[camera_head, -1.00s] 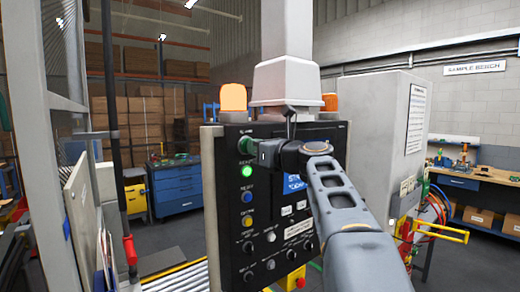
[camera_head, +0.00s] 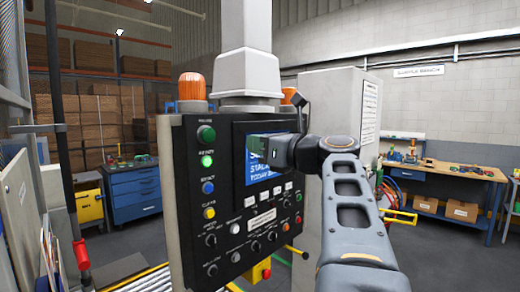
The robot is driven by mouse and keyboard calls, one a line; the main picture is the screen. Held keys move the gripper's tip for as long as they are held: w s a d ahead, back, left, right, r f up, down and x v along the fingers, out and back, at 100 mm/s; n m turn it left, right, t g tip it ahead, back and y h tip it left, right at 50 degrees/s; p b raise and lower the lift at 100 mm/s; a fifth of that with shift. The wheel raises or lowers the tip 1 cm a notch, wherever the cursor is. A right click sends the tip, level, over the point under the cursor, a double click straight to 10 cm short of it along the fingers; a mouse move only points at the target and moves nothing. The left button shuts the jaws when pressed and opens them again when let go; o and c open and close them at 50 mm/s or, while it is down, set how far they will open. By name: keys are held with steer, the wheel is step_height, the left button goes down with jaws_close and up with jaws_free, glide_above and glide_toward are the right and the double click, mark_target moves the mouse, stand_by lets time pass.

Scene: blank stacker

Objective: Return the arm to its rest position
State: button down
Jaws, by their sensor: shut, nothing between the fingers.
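My arm reaches up from the bottom right of the head view. My gripper (camera_head: 258,148) is at its end, pointing left in front of the screen (camera_head: 262,165) of a black control panel (camera_head: 225,225). It is shut and holds nothing that I can see. It covers part of the blue screen. The panel's left column has a dark green button (camera_head: 206,133), a lit green button (camera_head: 206,161), a blue button (camera_head: 208,187) and a yellow button (camera_head: 209,212). Whether the gripper touches the panel, I cannot tell.
An orange beacon (camera_head: 192,86) sits on top of the panel's left side. A grey cabinet (camera_head: 335,110) stands behind the arm. A wooden workbench (camera_head: 450,171) is at the right. A blue drawer cabinet (camera_head: 136,193) stands at the left. Open floor lies between panel and bench.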

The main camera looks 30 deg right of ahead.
steer(key=shift+s+d, duration=0.1)
steer(key=shift+s, duration=0.3)
stand_by(0.3)
step_height(320, 180, down, 20)
steer(key=d+n+g+h, duration=0.2)
steer(key=n+g+h, duration=0.35)
steer(key=n, duration=0.65)
steer(key=s+a+f+n+g, duration=0.4)
steer(key=a+f+n, duration=0.4)
steer(key=f+n, duration=0.2)
steer(key=s+a+f+n+g, duration=0.4)
steer(key=a+f+n, duration=0.4)
steer(key=f+n, duration=0.2)
steer(key=shift+s+a+f+h, duration=0.3)
steer(key=shift+s+f+h, duration=0.15)
steer(key=shift+s+f, duration=0.2)
